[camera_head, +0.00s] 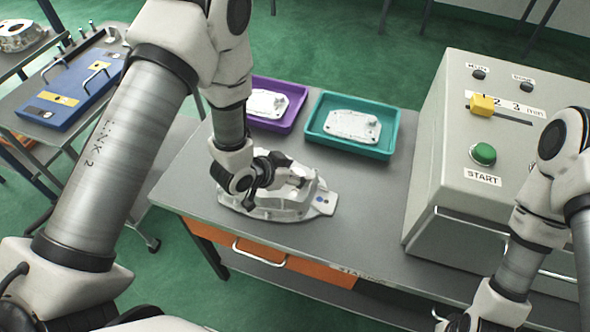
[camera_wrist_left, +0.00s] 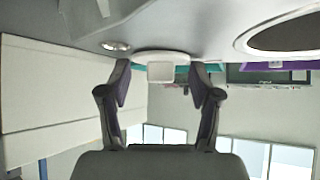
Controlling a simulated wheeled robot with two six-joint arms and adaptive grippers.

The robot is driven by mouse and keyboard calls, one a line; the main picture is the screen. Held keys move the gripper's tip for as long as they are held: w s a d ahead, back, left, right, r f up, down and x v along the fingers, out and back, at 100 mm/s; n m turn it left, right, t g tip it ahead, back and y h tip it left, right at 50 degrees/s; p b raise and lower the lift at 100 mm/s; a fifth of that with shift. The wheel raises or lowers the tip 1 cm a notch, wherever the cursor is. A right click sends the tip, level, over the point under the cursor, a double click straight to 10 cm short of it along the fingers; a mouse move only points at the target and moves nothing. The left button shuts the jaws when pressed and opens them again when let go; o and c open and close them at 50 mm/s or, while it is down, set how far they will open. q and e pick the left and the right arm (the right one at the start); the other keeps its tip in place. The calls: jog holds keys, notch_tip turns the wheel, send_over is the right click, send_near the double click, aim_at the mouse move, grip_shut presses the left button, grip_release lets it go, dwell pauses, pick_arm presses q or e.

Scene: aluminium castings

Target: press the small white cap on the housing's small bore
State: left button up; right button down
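The grey cast housing (camera_head: 262,210) lies on the table in the head view, under my left gripper (camera_head: 290,182). In the left wrist view the housing (camera_wrist_left: 205,25) fills the top, with a small round opening (camera_wrist_left: 116,45) left of the fingers and a large dark bore (camera_wrist_left: 288,35) at right. The cap is right by the housing's surface; contact cannot be told. My right arm is at lower right, its gripper out of frame.
A purple tray (camera_head: 285,122) and a teal tray (camera_head: 388,140), each holding a casting, stand behind the housing. A grey machine (camera_head: 440,170) with a green START button (camera_head: 483,154) stands right. The tabletop (camera_head: 365,220) between housing and machine is clear.

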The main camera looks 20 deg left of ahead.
dwell(0.3)
pick_arm(q)
jog(key=v, duration=0.7)
jog(key=shift+s+a+r, duration=0.1)
jog(key=shift+s+r, duration=0.1)
jog(key=shift+s, duration=0.05)
jog(key=shift+w, duration=0.1)
